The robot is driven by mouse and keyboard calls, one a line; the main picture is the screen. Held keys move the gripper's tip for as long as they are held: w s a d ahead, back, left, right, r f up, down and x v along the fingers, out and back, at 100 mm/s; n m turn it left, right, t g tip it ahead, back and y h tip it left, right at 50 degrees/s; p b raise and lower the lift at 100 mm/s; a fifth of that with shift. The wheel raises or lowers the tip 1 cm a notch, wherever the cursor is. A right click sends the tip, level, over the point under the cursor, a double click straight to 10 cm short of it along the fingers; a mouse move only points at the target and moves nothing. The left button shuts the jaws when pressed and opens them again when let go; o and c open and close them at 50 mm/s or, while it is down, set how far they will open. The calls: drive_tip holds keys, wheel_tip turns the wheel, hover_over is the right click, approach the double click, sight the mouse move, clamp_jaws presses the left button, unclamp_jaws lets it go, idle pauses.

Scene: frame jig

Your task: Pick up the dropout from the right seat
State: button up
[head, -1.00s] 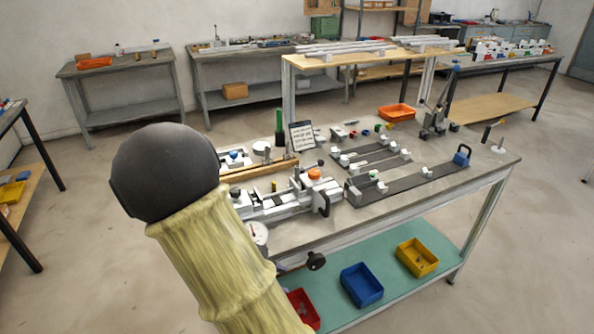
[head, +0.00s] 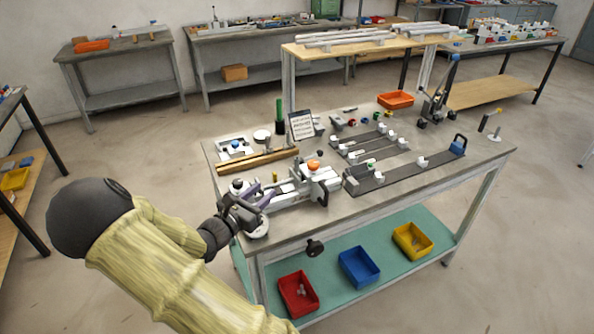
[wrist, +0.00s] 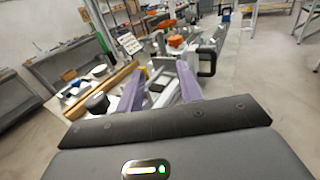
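My gripper (head: 258,200) is over the near left corner of the workbench, at the left end of a grey and white clamping jig (head: 310,184). In the wrist view its two purple fingers (wrist: 160,86) stand apart with nothing clearly held between them. The jig's metal parts show between and beyond the fingers, with an orange knob (wrist: 175,41) and a black handle (wrist: 207,62) farther off. The dropout is too small or too hidden to tell apart from the jig's parts, and I cannot tell which seat is the right one.
A wooden bar (head: 258,161) and a printed card (head: 301,125) stand behind the jig. A long dark rail fixture (head: 410,172) lies to its right. An orange tray (head: 395,99) is at the back. Red (head: 298,294), blue (head: 359,267) and yellow bins (head: 412,241) sit on the lower shelf.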

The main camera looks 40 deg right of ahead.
drive_tip(key=p, duration=0.1)
approach(297, 170)
drive_tip(key=d, duration=0.1)
drive_tip(key=w+d+r, duration=0.1)
drive_tip(key=d, duration=0.1)
drive_tip(key=w+d+r, duration=0.1)
drive_tip(key=d, duration=0.1)
drive_tip(key=shift+w+d, duration=0.1)
drive_tip(key=shift+w, duration=0.05)
drive_tip(key=shift+w+d+r+p, duration=0.1)
drive_tip(key=shift+d+r+p, duration=0.05)
drive_tip(key=shift+d+p, duration=0.35)
drive_tip(key=x, duration=0.4)
drive_tip(key=shift+p, duration=0.4)
clamp_jaws()
